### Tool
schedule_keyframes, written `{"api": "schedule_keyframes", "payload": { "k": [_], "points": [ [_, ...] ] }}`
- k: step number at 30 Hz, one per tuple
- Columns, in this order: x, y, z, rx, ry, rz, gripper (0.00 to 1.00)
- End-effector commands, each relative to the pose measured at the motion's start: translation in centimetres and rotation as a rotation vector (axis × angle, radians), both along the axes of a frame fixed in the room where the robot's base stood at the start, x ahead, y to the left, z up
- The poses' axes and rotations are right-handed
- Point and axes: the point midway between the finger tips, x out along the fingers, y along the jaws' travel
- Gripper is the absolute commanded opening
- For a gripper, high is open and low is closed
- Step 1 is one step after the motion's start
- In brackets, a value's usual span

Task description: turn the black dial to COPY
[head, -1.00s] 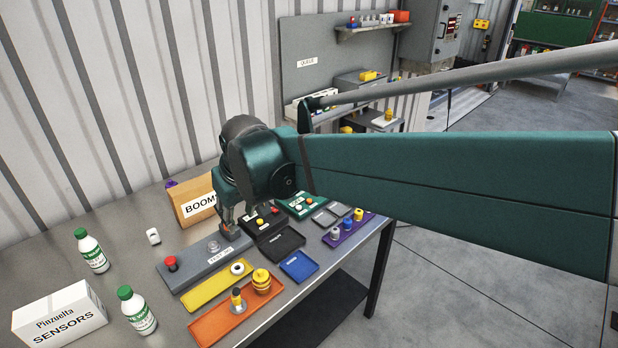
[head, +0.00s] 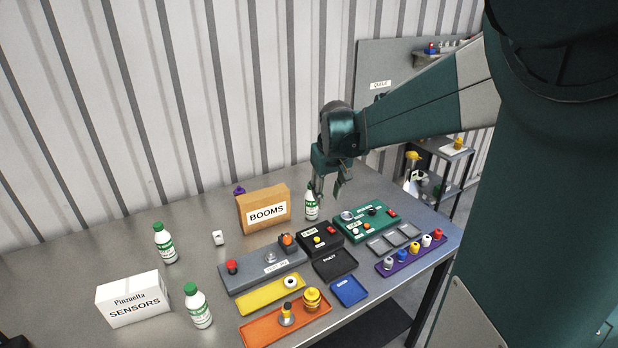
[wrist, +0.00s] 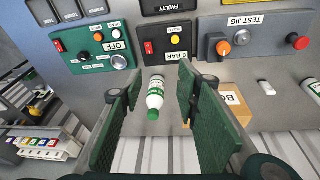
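The green panel box (head: 385,235) stands at the back right of the bench. Its small black dial (head: 371,210) sits between a silver knob and a red switch. In the wrist view the green panel (wrist: 95,25) is at upper left, with the black dial (wrist: 84,55) beside a silver knob. A white label there reads OFF; I cannot read COPY or the dial's pointer. My gripper (head: 328,192) hangs in the air behind and left of the green panel, apart from the dial. In the wrist view its fingers (wrist: 160,88) are wide apart with nothing held.
A white bottle with green cap (head: 311,203) stands under my gripper. The BOOMS box (head: 264,211) is left of it. A black box (head: 322,238) and grey TEST JIG (head: 245,275) lie left of the green panel. Trays fill the bench front.

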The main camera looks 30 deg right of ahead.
Motion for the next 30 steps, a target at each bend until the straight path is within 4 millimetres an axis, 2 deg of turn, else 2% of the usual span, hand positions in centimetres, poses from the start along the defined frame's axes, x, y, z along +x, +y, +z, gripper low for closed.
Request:
{"api": "schedule_keyframes", "payload": {
  "k": [1, 15, 30],
  "points": [
    [0.5, -1.1, 0.1, 0.002, 0.009, -0.007, 0.32],
    [3.3, -10.2, -2.5, 0.031, 0.093, -0.045, 0.32],
    [4.2, -20.1, -7.1, 0.076, 0.175, -0.084, 0.32]
  ]
}}
